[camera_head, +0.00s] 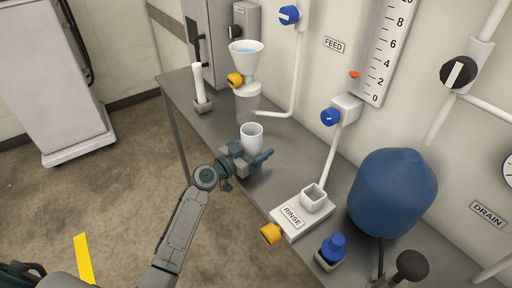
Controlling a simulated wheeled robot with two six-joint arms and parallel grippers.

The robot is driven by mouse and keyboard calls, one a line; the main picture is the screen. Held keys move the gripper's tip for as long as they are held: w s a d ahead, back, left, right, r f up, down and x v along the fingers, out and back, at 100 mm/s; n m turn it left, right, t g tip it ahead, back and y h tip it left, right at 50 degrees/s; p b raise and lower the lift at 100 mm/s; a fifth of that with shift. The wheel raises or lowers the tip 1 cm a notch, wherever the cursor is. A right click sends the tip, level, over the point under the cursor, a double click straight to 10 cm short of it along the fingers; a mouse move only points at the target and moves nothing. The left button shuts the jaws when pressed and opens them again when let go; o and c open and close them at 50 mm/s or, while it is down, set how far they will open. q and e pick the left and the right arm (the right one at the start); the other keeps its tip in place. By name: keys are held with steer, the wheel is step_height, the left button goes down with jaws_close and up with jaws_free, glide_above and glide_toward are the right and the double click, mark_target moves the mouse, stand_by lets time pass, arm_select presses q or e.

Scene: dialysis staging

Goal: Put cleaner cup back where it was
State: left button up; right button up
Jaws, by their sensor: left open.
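A white cup (252,134), likely the cleaner cup, stands upright on the grey bench near its front edge. My left gripper (259,156) is open just in front of the cup and overlaps its lower part in the head view. I cannot tell whether the fingers touch the cup, and its base is hidden behind the gripper. My right gripper is not in view.
A white candle-like cylinder (199,82) sits farther left. The RINSE block (302,216), a blue tank (393,190) and a blue-capped bottle (332,246) stand to the right.

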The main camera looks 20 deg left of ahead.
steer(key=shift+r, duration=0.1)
arm_select(q)
steer(key=shift+r+p, duration=0.2)
steer(key=shift+p, duration=0.1)
steer(key=b+v, duration=0.4)
steer(key=v, duration=0.8)
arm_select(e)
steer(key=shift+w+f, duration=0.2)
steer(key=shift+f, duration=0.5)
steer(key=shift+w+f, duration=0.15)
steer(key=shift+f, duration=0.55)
arm_select(q)
steer(key=shift+f, duration=0.15)
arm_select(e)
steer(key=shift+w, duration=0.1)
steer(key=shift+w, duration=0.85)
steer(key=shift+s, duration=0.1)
